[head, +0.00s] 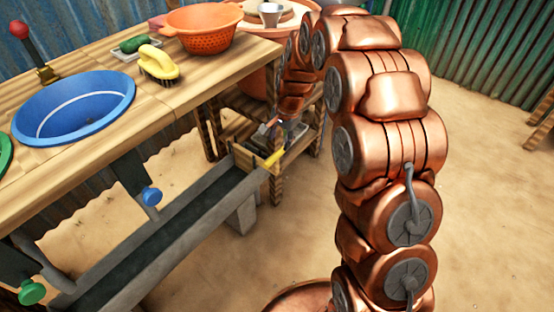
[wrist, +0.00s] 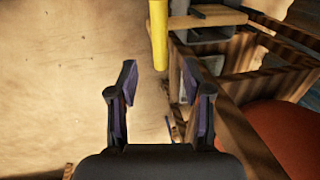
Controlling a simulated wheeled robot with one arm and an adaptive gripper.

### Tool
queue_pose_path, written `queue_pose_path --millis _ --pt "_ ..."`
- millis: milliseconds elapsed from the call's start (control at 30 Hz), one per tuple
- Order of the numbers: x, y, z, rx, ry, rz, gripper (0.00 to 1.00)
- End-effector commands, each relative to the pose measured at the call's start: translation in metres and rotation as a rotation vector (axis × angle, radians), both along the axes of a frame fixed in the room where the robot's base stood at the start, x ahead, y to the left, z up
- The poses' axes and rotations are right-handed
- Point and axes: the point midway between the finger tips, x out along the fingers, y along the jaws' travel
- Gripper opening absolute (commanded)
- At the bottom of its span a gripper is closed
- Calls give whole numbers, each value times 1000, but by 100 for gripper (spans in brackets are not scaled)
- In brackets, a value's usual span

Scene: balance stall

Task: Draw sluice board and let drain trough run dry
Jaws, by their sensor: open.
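The drain trough (head: 165,232) is a long grey channel sloping beside the wooden counter. Its inside looks dark; I cannot tell how much water is in it. At its far end a yellow bar (head: 273,159) shows, seemingly the sluice board's handle; the board itself is not clearly seen. In the wrist view the yellow bar (wrist: 158,35) lies ahead of my gripper (wrist: 156,82), roughly in line with the gap between the fingers and apart from them. My gripper is open and empty. In the head view it is small and partly hidden near the trough's far end.
The counter holds a blue basin (head: 75,105), a yellow brush (head: 158,64) and an orange colander (head: 203,28). Blue (head: 152,196) and green (head: 32,292) knobs sit below it. A wooden frame (wrist: 240,120) and orange vessel (wrist: 290,135) stand close right of my gripper. Sandy floor is open.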

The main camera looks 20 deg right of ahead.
Motion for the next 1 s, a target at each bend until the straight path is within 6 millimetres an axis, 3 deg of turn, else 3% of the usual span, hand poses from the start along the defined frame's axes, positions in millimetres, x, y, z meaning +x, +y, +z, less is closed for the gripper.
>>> queue_pose_path --millis 267,633,1000 --pt "3 2 -20 2 2 -4 49" --pt "11 9 -70 2 3 -1 49" --pt "13 9 -77 1 -1 -2 49"
